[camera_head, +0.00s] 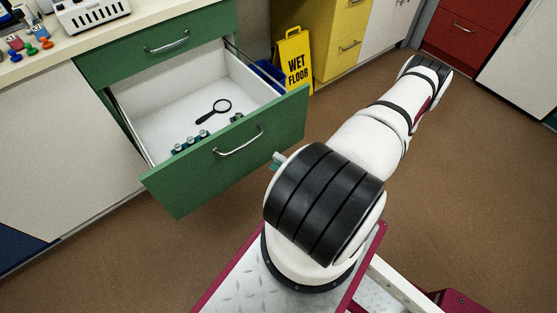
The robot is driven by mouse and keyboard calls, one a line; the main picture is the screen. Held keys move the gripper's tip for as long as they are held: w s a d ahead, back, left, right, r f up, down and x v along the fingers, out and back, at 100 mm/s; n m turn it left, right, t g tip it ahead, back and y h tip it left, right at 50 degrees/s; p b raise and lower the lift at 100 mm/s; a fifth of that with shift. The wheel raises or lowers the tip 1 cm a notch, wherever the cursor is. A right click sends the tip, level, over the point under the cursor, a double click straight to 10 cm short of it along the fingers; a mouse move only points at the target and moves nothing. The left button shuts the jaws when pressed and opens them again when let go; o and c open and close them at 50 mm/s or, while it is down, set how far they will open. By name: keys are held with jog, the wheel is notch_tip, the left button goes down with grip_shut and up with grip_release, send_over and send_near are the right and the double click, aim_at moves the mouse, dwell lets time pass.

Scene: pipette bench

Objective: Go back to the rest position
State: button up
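My arm (365,145) is white with black bands. It runs from the thick shoulder joint at the bottom centre up and right to a bend near the top right, over the brown floor. My gripper cannot be made out; the rest of the arm past the bend is hidden. A small grey-green piece (278,160) shows at the left of the shoulder joint, close to the drawer front; I cannot tell what it belongs to.
Several pushpins (31,48) lie on the counter (95,47).

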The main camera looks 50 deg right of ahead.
dwell(0.4)
jog(key=w+a+r+n+g+y+p, duration=0.1)
jog(key=a+r+n+g+y, duration=0.3)
jog(key=r+n, duration=0.5)
jog(key=w+a+r+n+g+y+p, duration=0.2)
jog(key=a+r+n+g+y, duration=0.1)
jog(key=r+n+g, duration=0.5)
jog(key=w+a+r+n+g+y+p, duration=0.1)
jog(key=a+r+n+g+y, duration=0.25)
jog(key=r+n, duration=0.65)
jog(key=s+a+r+n+h+p, duration=0.2)
jog(key=s+a+r+n+h, duration=0.1)
jog(key=r+n, duration=0.4)
jog(key=s+a+r+n+h+p, duration=0.2)
jog(key=r+n+h, duration=0.3)
jog(key=r+n, duration=0.3)
jog(key=s+a+r+n+h+p, duration=0.2)
jog(key=s+a+r+n+h, duration=0.2)
jog(key=r+n, duration=0.4)
jog(key=shift+s+a+n+t+h, duration=0.35)
jog(key=shift+n+h, duration=0.1)
jog(key=shift+n, duration=0.75)
jog(key=shift+d+r, duration=0.1)
jog(key=shift+d, duration=0.05)
